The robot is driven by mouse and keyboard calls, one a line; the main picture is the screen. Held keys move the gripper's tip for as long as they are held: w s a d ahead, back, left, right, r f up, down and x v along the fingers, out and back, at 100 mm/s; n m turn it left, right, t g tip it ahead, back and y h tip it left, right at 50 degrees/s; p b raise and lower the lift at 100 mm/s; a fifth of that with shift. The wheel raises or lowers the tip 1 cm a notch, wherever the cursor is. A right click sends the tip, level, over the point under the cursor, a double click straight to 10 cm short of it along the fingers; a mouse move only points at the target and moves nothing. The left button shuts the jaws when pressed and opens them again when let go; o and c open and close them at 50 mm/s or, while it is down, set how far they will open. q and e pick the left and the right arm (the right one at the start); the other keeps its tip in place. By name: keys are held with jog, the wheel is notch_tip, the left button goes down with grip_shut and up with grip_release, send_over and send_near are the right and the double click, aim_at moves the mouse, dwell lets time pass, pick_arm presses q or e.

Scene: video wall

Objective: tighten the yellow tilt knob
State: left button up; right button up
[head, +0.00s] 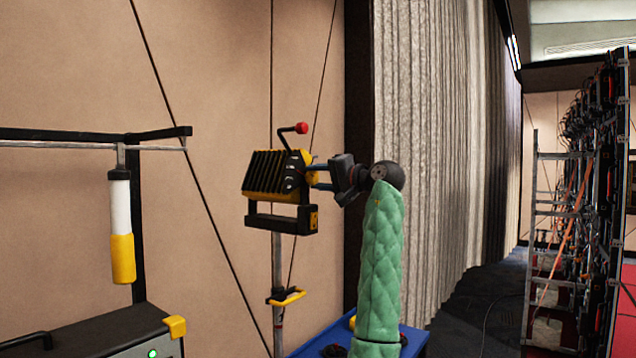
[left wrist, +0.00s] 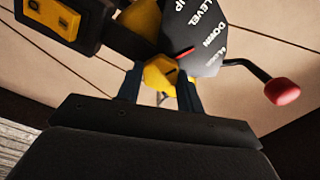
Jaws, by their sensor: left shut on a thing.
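The yellow tilt knob (left wrist: 160,75) sits on the side of a black and yellow work lamp, beside a dark plate (left wrist: 205,42) lettered UP, LEVEL and DOWN. A red pointer lies near the word DOWN. My left gripper (left wrist: 159,80) is shut on the knob, one finger on each side. In the head view the lamp (head: 268,172) stands on a pole, and my left gripper (head: 313,176) reaches its right side; the knob is mostly hidden between the fingers there. My right gripper is not in view.
A lever with a red ball (head: 301,128) rises from the lamp's top. A yellow clamp (head: 287,297) is on the pole (head: 277,260). A blue cart top (head: 412,340) lies below my arm. A white and yellow cylinder (head: 121,225) hangs at left. A ladder (head: 533,240) stands far right.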

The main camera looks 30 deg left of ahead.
pick_arm(q)
jog(key=m, duration=0.3)
jog(key=shift+m, duration=0.4)
jog(key=m, duration=0.4)
jog(key=shift+f, duration=0.1)
jog(key=m, duration=0.2)
jog(key=shift+m, duration=0.4)
jog(key=shift+f+m+p, duration=0.15)
jog(key=shift+m+p, duration=0.2)
jog(key=shift+m, duration=0.95)
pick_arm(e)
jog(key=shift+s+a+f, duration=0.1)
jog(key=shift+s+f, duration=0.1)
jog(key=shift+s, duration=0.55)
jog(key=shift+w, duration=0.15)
